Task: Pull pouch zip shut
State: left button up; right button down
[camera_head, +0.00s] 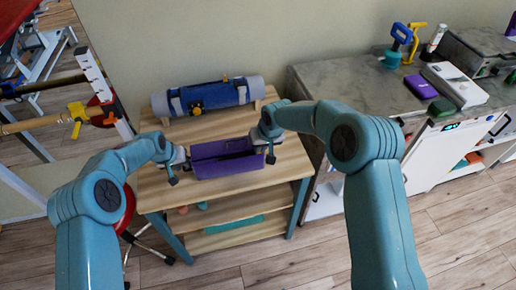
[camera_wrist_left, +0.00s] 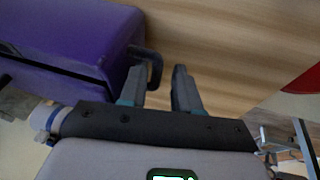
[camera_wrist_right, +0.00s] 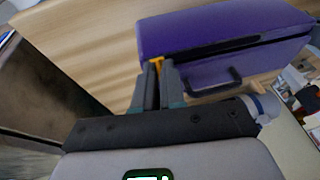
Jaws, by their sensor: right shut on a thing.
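A purple pouch (camera_head: 228,166) lies on the wooden table with a long dark slit along its upper side. In the right wrist view the pouch (camera_wrist_right: 220,30) shows this slit as a dark wedge, with a black loop handle (camera_wrist_right: 222,84) on the near side. My right gripper (camera_wrist_right: 158,82) is shut on the yellow zip pull (camera_wrist_right: 157,61) at one end of the pouch. My left gripper (camera_wrist_left: 160,88) is at the opposite end. Its fingers stand a little apart, close beside a black end loop (camera_wrist_left: 152,62). Whether the loop lies between them is unclear.
A blue-grey roll (camera_head: 215,96) with straps lies behind the pouch on the table (camera_head: 165,203). To the right, a grey counter (camera_head: 352,85) holds bottles and boxes. Wooden bars (camera_head: 45,122) stand at left. The table's front strip is clear.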

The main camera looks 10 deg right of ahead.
pick_arm(q)
grip_shut()
jog(key=shift+a, duration=0.1)
pick_arm(e)
jog(key=shift+a, duration=6.55)
jog(key=c, duration=1.1)
grip_release()
jog(key=shift+o, duration=0.3)
pick_arm(q)
jog(key=shift+o, duration=0.4)
grip_release()
pick_arm(e)
notch_tip(320, 180, up, 8)
